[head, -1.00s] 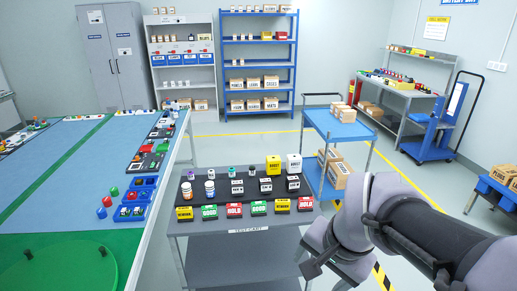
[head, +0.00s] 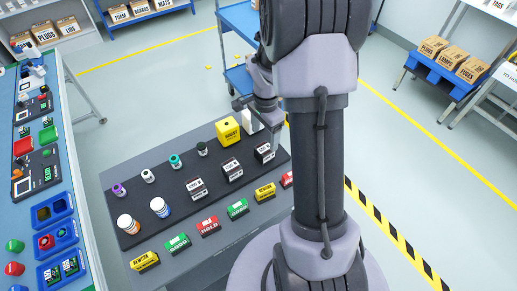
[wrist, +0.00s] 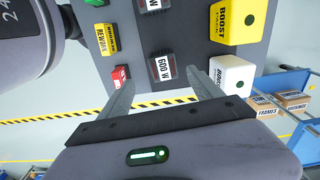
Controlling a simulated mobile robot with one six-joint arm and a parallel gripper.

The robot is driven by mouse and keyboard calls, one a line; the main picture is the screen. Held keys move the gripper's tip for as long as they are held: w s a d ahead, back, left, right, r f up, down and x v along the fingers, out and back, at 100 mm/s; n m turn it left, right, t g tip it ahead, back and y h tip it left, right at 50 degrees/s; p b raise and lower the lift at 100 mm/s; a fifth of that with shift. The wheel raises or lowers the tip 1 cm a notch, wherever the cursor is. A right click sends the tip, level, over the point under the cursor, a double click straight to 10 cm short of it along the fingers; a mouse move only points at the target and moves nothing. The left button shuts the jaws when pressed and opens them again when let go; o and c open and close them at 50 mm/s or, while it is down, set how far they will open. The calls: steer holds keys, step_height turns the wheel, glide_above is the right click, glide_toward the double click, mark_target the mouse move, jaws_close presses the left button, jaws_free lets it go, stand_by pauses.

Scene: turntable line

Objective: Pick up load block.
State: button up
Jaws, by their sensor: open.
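Three dark load blocks with white labels stand in a row on the black mat of the cart: left (head: 196,188), middle (head: 231,169) and right (head: 264,153). In the wrist view, the block labelled 600 W (wrist: 162,70) appears between my finger tips, with another labelled block (wrist: 154,6) at the top edge. My gripper (wrist: 163,82) is open and empty, and seems to be above the mat. In the head view, my gripper (head: 246,104) is near the cart's far right corner, partly hidden by my arm.
A yellow BOOST block (head: 227,131) and a white block (wrist: 231,75) stand beside the load blocks. Rework, good and hold signs, such as a red one (head: 208,226), line the near edge. Two bottles and several small vials stand left. A blue cart (head: 239,79) is behind.

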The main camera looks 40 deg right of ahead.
mark_target(264, 150)
step_height(264, 150, down, 7)
steer(key=shift+w+b, duration=0.1)
steer(key=shift+b, duration=0.5)
steer(key=f, duration=0.1)
steer(key=f+b, duration=0.1)
steer(key=f, duration=0.3)
steer(key=shift+w+d+f+b, duration=0.1)
steer(key=shift+w+d+b, duration=0.15)
steer(key=shift+d+b, duration=0.05)
jaws_close()
